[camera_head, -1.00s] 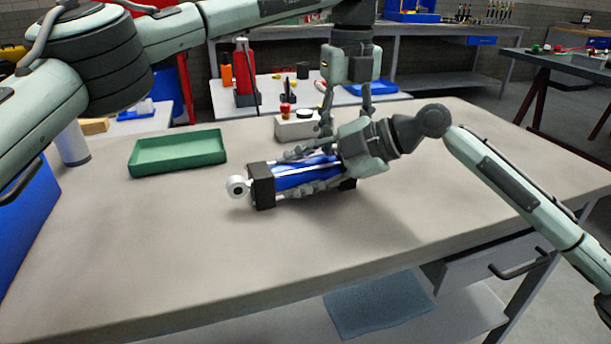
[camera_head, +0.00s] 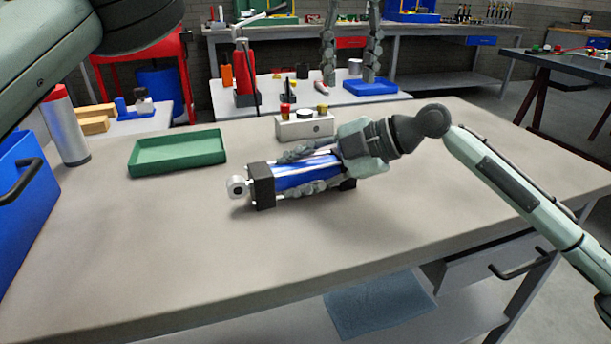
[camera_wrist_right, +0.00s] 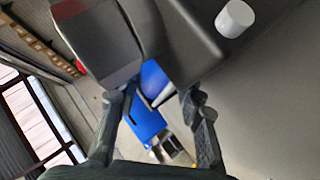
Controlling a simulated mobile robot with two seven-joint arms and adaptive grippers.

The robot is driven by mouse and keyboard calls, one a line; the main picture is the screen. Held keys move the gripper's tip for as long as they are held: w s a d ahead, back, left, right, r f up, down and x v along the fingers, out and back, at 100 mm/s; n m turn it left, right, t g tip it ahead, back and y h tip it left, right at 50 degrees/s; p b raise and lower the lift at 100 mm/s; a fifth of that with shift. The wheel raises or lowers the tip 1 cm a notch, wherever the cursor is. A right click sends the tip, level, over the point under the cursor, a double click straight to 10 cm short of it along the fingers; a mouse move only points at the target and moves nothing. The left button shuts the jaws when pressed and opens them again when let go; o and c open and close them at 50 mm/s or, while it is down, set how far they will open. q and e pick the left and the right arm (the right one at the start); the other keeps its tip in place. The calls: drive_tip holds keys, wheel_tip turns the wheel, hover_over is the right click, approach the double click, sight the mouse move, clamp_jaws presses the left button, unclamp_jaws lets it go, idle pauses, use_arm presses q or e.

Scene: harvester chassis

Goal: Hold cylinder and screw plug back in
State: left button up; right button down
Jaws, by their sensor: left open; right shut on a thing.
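The blue cylinder (camera_head: 306,175) lies on its side on the workbench, with dark end blocks and a silver eye at its left end. My right gripper (camera_head: 312,170) is shut around its body from the right. In the right wrist view, blue (camera_wrist_right: 148,118) shows between the fingers. My left gripper (camera_head: 348,82) hangs open at the top of the head view, above and behind the cylinder, fingers downward. A pale block (camera_head: 306,129) with small red-yellow, black and yellow pieces on top stands behind the cylinder. I cannot tell which piece, if any, is the plug.
A green tray (camera_head: 178,152) lies left of the cylinder. A silver can with a red top (camera_head: 66,128) and a blue box (camera_head: 22,190) stand at the far left. The front of the workbench (camera_head: 210,270) is clear.

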drive_tip(key=shift+f, duration=0.1)
drive_tip(key=c, duration=0.9)
unclamp_jaws()
drive_tip(key=v, duration=1.2)
drive_tip(key=shift+w+d, duration=0.1)
